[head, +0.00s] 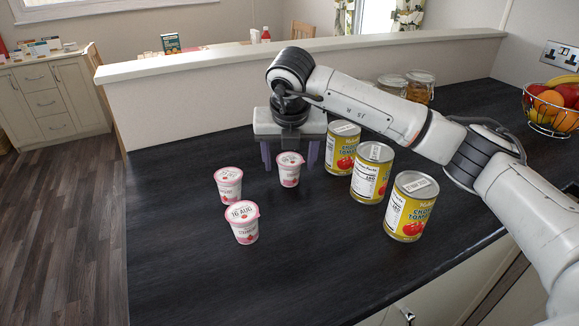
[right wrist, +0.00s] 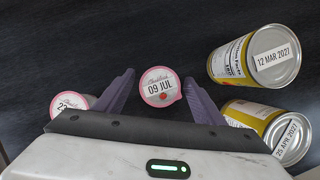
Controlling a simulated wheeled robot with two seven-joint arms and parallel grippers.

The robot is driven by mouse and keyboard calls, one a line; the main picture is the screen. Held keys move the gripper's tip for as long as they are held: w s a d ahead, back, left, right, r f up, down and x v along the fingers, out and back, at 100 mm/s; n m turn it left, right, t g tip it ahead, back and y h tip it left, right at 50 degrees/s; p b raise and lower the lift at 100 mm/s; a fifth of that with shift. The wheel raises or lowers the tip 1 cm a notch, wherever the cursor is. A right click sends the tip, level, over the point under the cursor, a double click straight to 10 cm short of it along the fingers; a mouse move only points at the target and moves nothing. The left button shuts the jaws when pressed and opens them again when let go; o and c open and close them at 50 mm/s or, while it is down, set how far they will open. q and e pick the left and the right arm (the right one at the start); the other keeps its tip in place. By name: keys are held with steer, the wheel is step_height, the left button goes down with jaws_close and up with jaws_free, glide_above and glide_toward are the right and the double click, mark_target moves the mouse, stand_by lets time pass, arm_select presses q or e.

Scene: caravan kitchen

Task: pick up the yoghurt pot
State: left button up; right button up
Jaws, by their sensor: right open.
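Three white yoghurt pots with pink rims stand on the dark worktop. The rear yoghurt pot (head: 290,175) stands between the fingers of my right gripper (head: 289,163). The right wrist view shows this pot's lid (right wrist: 160,87), dated 09 JUL, between the spread fingers of the right gripper (right wrist: 159,82), with gaps visible at the sides. A second pot (head: 228,188) stands to the left, and a third pot (head: 243,228), dated 16 AUG, stands nearer the front. Part of another pot (right wrist: 72,104) shows beside the left finger in the right wrist view. My left gripper is out of view.
A row of three tomato tins stands right of the gripper: rear (head: 342,150), middle (head: 371,175) and front (head: 409,210). Glass jars (head: 420,88) and a fruit bowl (head: 553,118) stand farther back. A raised ledge (head: 200,65) borders the worktop behind. The front left worktop is clear.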

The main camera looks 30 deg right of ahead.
steer(key=shift+f, duration=0.1)
steer(key=c, duration=1.1)
steer(key=shift+c, duration=0.2)
